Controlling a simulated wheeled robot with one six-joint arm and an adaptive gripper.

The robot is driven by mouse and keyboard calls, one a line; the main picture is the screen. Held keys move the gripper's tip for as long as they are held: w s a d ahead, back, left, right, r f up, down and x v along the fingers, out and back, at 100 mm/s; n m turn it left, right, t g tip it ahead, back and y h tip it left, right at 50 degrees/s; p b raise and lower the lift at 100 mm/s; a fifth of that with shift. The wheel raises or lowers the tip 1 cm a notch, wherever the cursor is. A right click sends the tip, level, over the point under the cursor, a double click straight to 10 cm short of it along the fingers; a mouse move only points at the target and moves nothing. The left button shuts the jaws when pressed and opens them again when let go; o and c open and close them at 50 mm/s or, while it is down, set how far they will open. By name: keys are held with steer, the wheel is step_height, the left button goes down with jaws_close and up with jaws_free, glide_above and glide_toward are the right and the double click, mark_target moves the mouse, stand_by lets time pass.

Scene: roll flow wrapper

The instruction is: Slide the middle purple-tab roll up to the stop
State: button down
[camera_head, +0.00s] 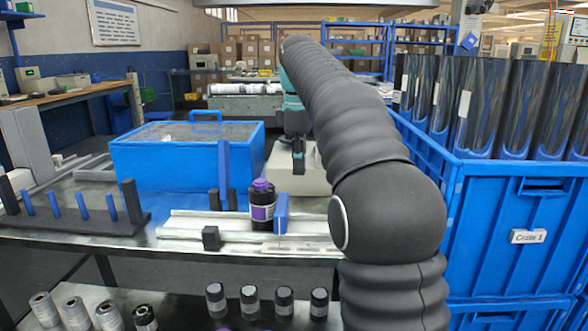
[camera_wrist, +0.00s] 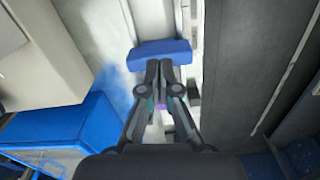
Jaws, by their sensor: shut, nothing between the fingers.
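A black roll with a purple label and purple top (camera_head: 262,207) stands upright on the pale rail (camera_head: 190,226) on the table. A blue upright plate (camera_head: 281,213) stands close to its right side; I cannot tell whether they touch. My gripper (camera_head: 298,168) points down above and behind the plate, apart from the roll in the picture. In the wrist view my gripper (camera_wrist: 159,64) has its fingers together and empty. Their tips overlap the blue plate (camera_wrist: 160,50) in the picture. A small purple patch (camera_wrist: 162,104) shows between the finger links; the rest of the roll is hidden.
A blue lidded bin (camera_head: 180,165) stands behind the rail. A rack with blue pegs (camera_head: 83,207) is at the left. Blue crates (camera_head: 500,230) with tall dark rolls fill the right. A small black block (camera_head: 211,238) sits at the rail's front.

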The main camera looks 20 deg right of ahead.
mark_target(274, 188)
step_height(274, 188, down, 8)
steer(key=shift+f+b, duration=0.1)
steer(key=shift+b, duration=0.95)
steer(key=shift+w+a+r, duration=0.2)
steer(key=shift+w+a, duration=0.1)
steer(key=shift+a, duration=0.35)
steer(key=shift+w+a+r, duration=0.15)
steer(key=shift+w+a, duration=0.15)
steer(key=shift+a, duration=0.3)
steer(key=shift+w+a+p, duration=0.25)
steer(key=shift+a+p, duration=0.05)
steer(key=shift+a, duration=0.25)
steer(key=shift+w+a+r+p, duration=0.25)
steer(key=shift+a+p, duration=0.4)
steer(key=shift+p, duration=0.35)
steer(key=shift+w+a+f, duration=0.15)
steer(key=shift+f, duration=0.15)
